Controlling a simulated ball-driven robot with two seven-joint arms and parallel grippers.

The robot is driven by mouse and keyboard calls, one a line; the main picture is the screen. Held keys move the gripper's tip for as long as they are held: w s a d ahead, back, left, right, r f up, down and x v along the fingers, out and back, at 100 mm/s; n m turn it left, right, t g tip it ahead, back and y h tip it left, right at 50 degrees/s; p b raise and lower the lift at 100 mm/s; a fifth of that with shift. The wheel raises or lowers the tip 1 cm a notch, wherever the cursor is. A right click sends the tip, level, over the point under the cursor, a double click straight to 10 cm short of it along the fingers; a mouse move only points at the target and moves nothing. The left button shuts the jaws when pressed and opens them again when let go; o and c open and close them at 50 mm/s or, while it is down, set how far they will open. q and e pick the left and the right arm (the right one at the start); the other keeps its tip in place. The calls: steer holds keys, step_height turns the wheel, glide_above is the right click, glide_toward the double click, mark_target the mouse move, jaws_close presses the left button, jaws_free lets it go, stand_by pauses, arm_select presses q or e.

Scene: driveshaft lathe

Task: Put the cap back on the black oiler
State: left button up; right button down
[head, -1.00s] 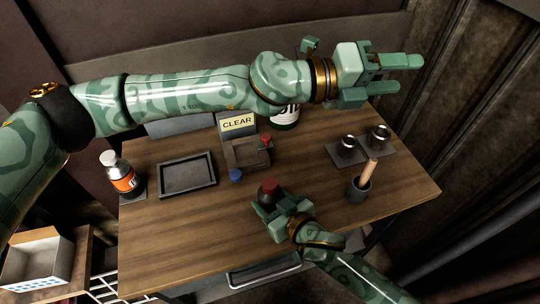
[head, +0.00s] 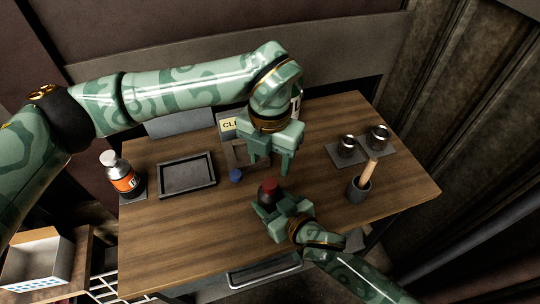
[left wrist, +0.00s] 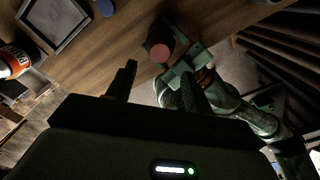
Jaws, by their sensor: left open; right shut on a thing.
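The black oiler (head: 267,199), with a red top (head: 269,185), stands upright near the front middle of the table. My right gripper (head: 276,208) is shut on it. The oiler's red top also shows in the left wrist view (left wrist: 160,52). My left gripper (head: 270,168) is open and empty, fingers pointing down, above and slightly behind the oiler. A small blue cap-like piece (head: 236,176) lies on the table left of it. The small red piece by the block at the back is hidden behind my left gripper.
A dark tray (head: 187,186) and an orange bottle with a white top (head: 122,177) are at the left. The CLEAR sign (head: 229,125) is partly covered. The front left table is clear.

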mark_target(270, 182)
stand_by(0.3)
arm_select(q)
steer(key=shift+f, duration=4)
steer(key=c, duration=1.1)
steer(key=o, duration=1.2)
steer(key=shift+c, duration=0.2)
steer(key=shift+r, duration=0.15)
step_height(270, 182, up, 12)
